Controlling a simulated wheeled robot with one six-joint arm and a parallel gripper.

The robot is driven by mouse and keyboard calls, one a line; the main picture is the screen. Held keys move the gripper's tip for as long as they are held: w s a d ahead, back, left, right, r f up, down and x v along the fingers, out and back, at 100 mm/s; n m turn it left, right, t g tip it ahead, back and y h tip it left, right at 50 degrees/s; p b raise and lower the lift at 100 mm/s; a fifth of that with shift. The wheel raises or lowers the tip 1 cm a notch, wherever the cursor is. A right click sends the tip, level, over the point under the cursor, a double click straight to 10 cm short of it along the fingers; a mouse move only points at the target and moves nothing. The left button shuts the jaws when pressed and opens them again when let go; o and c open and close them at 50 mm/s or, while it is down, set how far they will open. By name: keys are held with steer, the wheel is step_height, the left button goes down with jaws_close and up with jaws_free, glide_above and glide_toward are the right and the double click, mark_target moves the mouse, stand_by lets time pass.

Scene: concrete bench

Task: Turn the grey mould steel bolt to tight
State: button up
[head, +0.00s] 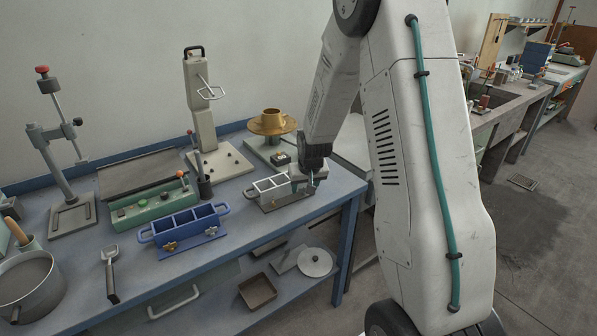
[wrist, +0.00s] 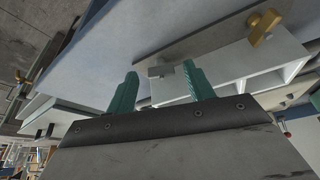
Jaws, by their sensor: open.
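The grey mould (head: 268,188), an open box with compartments on a base plate, stands near the right end of the blue bench. In the wrist view the mould (wrist: 240,62) shows at the right, with a brass wing-shaped bolt (wrist: 264,26) on its plate. A small grey steel piece, which looks like the steel bolt (wrist: 160,70), shows at the near end of the plate. My gripper (head: 308,187) is beside the mould's right end. In the wrist view my gripper (wrist: 160,76) is open, with the steel piece between its green fingertips in the picture. I cannot tell the depth gap.
The bench's right edge (head: 345,195) is close to my gripper.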

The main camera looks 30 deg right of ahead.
steer(key=shift+d+n+y, duration=0.15)
steer(key=shift+n+y, duration=0.15)
steer(key=shift+n, duration=0.6)
steer(key=shift+n+y, duration=0.3)
steer(key=shift+n, duration=0.4)
steer(key=shift+s+r, duration=0.1)
steer(key=shift+r, duration=0.25)
steer(key=v, duration=0.8)
steer(key=s+a+r+n+g+y, duration=0.1)
steer(key=s+a+r, duration=1.2)
steer(key=s+a, duration=0.2)
steer(key=shift+s+a+r, duration=0.3)
steer(key=shift+s+r, duration=0.1)
steer(key=shift+s, duration=0.15)
